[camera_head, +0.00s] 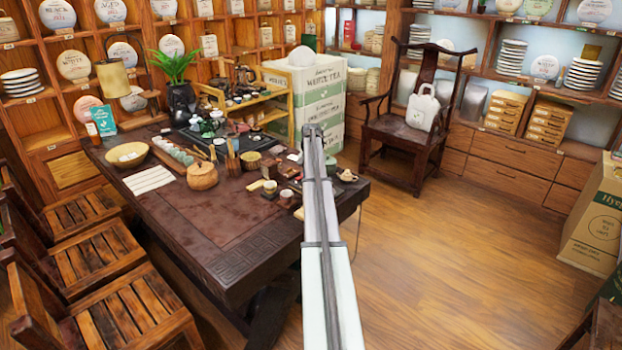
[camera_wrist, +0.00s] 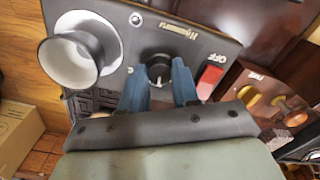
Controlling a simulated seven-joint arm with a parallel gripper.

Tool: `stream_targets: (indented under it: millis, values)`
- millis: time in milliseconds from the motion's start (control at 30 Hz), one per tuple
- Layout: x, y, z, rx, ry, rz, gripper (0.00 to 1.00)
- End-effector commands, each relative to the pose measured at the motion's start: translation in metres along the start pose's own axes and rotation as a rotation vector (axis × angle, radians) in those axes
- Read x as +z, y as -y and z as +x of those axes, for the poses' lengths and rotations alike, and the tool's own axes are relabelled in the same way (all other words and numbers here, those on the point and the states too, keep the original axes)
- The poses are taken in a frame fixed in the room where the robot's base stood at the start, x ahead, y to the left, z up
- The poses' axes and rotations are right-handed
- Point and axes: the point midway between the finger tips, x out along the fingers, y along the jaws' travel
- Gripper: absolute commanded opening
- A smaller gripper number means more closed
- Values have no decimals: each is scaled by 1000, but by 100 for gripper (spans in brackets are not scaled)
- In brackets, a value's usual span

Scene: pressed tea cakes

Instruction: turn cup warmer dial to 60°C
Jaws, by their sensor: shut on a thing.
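In the wrist view the cup warmer (camera_wrist: 205,40) is a dark flat panel with printed lettering. Its round black dial (camera_wrist: 158,66) has a light pointer mark. My gripper (camera_wrist: 161,80) has its two blue fingers on either side of the dial, shut on it. The temperature marks around the dial are too small to read. A red switch (camera_wrist: 209,78) by the word OFF sits right of the dial. A white cup (camera_wrist: 76,50) stands on the panel at left. In the head view my arm hides the gripper and most of the warmer's area.
A reddish-brown tray (camera_wrist: 243,83) with small yellow and orange items lies right of the warmer. In the head view the dark tea table (camera_head: 200,225) holds several bowls, pots and tools. Wooden chairs (camera_head: 125,310) stand at left.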

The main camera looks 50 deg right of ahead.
Motion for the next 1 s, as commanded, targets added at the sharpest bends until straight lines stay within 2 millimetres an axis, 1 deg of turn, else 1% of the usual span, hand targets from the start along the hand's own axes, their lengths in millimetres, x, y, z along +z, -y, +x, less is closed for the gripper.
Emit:
stream_targets:
  millis: [100,333,867,900,1000]
  values:
    - [0,0,0,0,0,60,0]
    - [0,0,0,0,0,130,0]
    - [0,0,0,0,0,150,0]
    - [0,0,0,0,0,150,33]
    - [0,0,0,0,0,150,43]
